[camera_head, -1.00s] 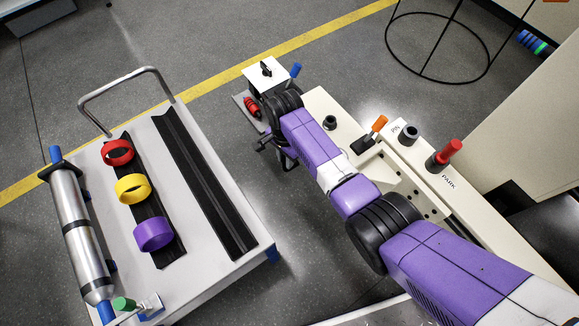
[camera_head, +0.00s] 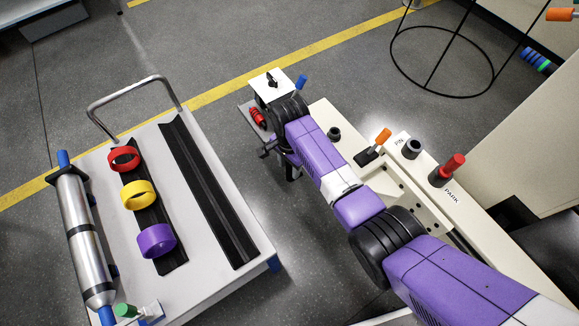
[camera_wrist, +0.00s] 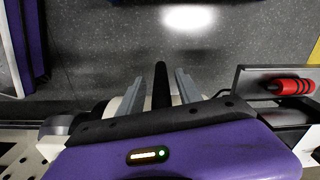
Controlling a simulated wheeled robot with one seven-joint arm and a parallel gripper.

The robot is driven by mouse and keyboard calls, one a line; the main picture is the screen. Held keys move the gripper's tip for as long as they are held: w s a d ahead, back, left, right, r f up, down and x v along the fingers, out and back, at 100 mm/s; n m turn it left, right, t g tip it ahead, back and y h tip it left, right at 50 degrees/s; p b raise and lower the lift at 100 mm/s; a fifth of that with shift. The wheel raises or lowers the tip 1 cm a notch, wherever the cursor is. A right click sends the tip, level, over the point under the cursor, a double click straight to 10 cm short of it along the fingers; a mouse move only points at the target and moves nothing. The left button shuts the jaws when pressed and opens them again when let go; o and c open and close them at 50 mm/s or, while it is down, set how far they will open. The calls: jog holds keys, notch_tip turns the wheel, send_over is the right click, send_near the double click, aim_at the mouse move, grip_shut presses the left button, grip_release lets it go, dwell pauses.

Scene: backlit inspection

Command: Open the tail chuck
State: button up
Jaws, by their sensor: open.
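A white block with a black knob on top (camera_head: 271,86) stands at the far end of the cream bench, with a blue handle (camera_head: 301,82) at its right. A red ribbed piece (camera_head: 258,117) lies in front of it on a grey plate; it also shows at the right of the wrist view (camera_wrist: 292,87). I cannot tell which part is the tail chuck. My gripper (camera_head: 268,150) is beside the bench end, below the red piece in the picture, partly hidden by my wrist. In the wrist view my gripper (camera_wrist: 157,88) is open, with a black bar (camera_wrist: 161,86) between its fingers; contact cannot be told.
The bench (camera_head: 328,112) carries an orange-handled lever (camera_head: 383,136), a black socket (camera_head: 411,149) and a red-topped peg (camera_head: 447,170). A cart (camera_head: 219,284) at left holds red, yellow and purple rings and a steel cylinder (camera_head: 79,235). Floor lies between cart and bench.

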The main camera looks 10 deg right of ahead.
notch_tip(320, 180, up, 6)
jog(key=shift+r+p, duration=0.1)
jog(key=shift+p, duration=0.9)
